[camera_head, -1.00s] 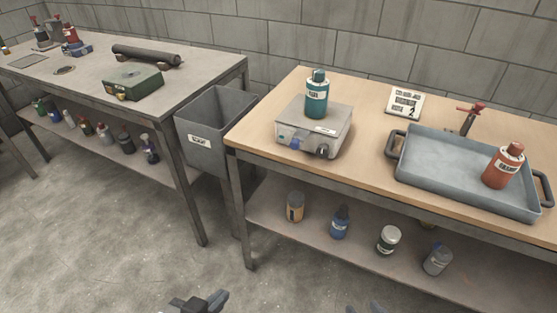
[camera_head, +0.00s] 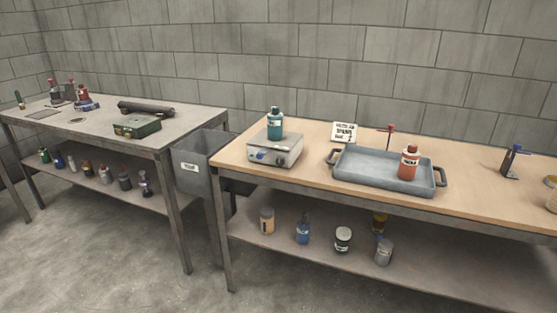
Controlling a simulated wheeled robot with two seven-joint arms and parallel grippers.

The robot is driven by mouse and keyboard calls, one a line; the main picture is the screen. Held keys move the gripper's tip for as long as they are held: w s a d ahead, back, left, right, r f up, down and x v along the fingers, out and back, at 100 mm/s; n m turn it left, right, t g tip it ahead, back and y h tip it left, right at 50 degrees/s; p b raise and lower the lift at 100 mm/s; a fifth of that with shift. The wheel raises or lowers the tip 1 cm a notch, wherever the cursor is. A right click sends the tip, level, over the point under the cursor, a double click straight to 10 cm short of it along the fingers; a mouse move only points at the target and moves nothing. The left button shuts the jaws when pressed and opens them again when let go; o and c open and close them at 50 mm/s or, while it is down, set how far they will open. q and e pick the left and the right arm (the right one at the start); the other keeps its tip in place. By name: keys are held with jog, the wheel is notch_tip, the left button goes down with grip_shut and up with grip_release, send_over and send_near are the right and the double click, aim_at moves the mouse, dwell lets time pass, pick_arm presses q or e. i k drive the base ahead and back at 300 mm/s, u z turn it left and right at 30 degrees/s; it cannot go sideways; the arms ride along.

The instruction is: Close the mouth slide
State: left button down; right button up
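I cannot pick out a mouth slide for certain. A dark tube (camera_head: 147,108) lies at the back of the left table (camera_head: 190,122). A green box (camera_head: 137,126) sits in front of it. On the right table (camera_head: 290,181), a grey box with knobs (camera_head: 275,150) carries a teal bottle (camera_head: 275,123). A grey tray (camera_head: 365,170) with dark handles holds a red bottle (camera_head: 409,162). Neither of my grippers is in view.
A grey bin (camera_head: 195,165) stands between the tables. A small sign (camera_head: 344,132) and a red-topped stand (camera_head: 390,134) are behind the tray. Lower shelves hold several bottles and jars. The floor (camera_head: 110,260) in front is clear.

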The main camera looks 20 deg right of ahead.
aim_at(261, 155)
jog(key=z, duration=0.75)
jog(key=i, duration=0.8)
jog(key=z, duration=0.45)
